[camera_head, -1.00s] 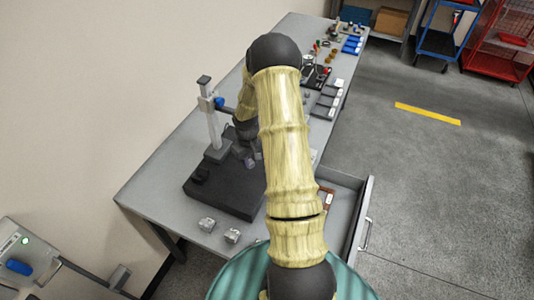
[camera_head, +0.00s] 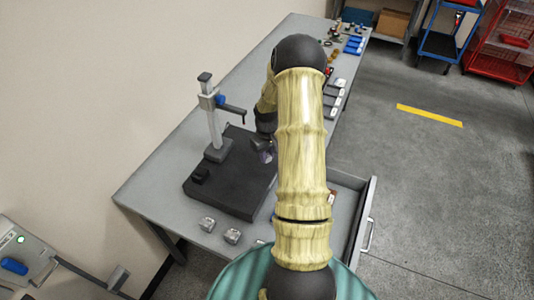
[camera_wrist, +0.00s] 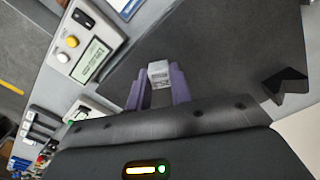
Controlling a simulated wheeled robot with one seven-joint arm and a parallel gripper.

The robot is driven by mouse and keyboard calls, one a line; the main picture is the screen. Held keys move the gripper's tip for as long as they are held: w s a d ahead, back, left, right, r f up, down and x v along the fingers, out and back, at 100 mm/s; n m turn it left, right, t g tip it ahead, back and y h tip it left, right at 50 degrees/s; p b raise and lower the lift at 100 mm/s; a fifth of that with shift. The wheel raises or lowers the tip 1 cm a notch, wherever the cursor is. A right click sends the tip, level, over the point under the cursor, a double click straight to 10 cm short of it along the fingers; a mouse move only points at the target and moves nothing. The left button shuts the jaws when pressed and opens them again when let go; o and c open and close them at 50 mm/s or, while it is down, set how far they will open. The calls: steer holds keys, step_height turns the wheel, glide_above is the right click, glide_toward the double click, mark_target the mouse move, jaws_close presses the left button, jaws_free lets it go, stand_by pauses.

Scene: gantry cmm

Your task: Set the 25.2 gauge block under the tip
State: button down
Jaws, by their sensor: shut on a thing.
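My gripper (camera_head: 264,152) is over the right edge of the black plate (camera_head: 222,198), right of the gauge stand (camera_head: 214,130). In the wrist view its two purple fingers (camera_wrist: 158,92) are shut on a small pale grey gauge block (camera_wrist: 159,70) with dark markings too small to read. The block is between the fingertips and pokes out past them. The stand's blue and dark arm (camera_head: 230,106) reaches right from the column, with the tip at its outer end, up and left of my gripper. The gap between block and tip is hard to judge.
Two small silver blocks (camera_head: 232,236) lie on the bench (camera_head: 165,185) near the plate's front edge. A black notched block (camera_wrist: 288,86) sits on the plate. A box with a screen and yellow button (camera_wrist: 85,42) stands beside the plate. An open drawer (camera_head: 352,210) juts out right.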

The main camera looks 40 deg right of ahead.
mark_target(267, 170)
steer(key=shift+f+b, duration=1.15)
steer(key=shift+f, duration=0.9)
steer(key=shift+s+f+b, duration=0.1)
steer(key=shift+f+b, duration=0.2)
steer(key=shift+f, duration=0.25)
stand_by(0.4)
steer(key=c, duration=0.8)
jaws_free()
steer(key=shift+o, duration=0.2)
steer(key=shift+r+p, duration=2.5)
steer(key=shift+r, duration=1)
